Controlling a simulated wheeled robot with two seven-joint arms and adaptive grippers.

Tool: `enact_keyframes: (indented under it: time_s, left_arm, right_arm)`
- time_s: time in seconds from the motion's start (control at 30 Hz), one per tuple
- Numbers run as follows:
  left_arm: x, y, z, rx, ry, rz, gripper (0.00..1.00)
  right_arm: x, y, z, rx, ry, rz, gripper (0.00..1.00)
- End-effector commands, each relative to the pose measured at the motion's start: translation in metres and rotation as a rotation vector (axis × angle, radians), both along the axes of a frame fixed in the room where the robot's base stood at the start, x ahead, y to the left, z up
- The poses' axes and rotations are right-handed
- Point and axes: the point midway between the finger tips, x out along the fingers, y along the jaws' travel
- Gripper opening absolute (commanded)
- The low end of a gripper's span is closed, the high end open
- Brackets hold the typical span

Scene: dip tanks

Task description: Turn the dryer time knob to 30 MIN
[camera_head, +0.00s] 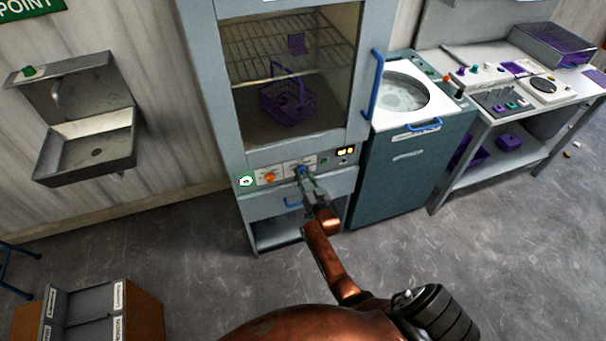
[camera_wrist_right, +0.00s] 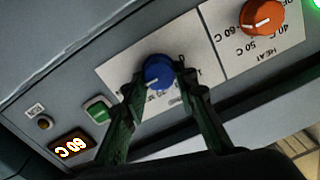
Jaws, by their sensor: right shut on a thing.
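The dryer (camera_head: 222,75) is a tall grey cabinet with a glass door and a control panel below it. The blue time knob (camera_wrist_right: 158,74) has a white pointer line and sits on a white label plate (camera_wrist_right: 118,72). My right gripper (camera_wrist_right: 156,85) is shut on this knob, one finger on each side. The fingers hide much of the label, so the knob's setting cannot be read. In the head view my right gripper (camera_head: 303,174) reaches the panel at the blue knob. My left gripper is not in view.
An orange heat knob (camera_wrist_right: 262,17) is beside the blue knob. A purple basket (camera_head: 287,103) is inside the dryer. A teal machine (camera_head: 400,170) stands to the right.

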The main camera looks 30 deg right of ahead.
Motion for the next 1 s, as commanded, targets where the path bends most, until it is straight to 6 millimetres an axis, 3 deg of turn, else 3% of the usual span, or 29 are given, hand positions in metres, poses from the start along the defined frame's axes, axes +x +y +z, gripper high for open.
enact_keyframes:
  time_s: [0.5, 0.53, 0.77, 1.0]
  left_arm:
    - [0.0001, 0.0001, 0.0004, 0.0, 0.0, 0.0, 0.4]
    - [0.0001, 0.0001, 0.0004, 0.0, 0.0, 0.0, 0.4]
    - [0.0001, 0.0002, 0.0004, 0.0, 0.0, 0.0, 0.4]
    - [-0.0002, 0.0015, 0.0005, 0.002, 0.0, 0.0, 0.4]
  right_arm:
    - [0.0003, 0.0001, 0.0004, 0.019, -0.005, 0.001, 0.02]
    - [0.0003, 0.0001, 0.0004, 0.019, -0.005, 0.001, 0.28]
    - [0.0001, -0.0001, 0.0003, 0.018, -0.005, 0.0, 0.44]
    - [-0.0003, -0.0004, 0.0001, 0.018, -0.005, 0.0, 0.44]
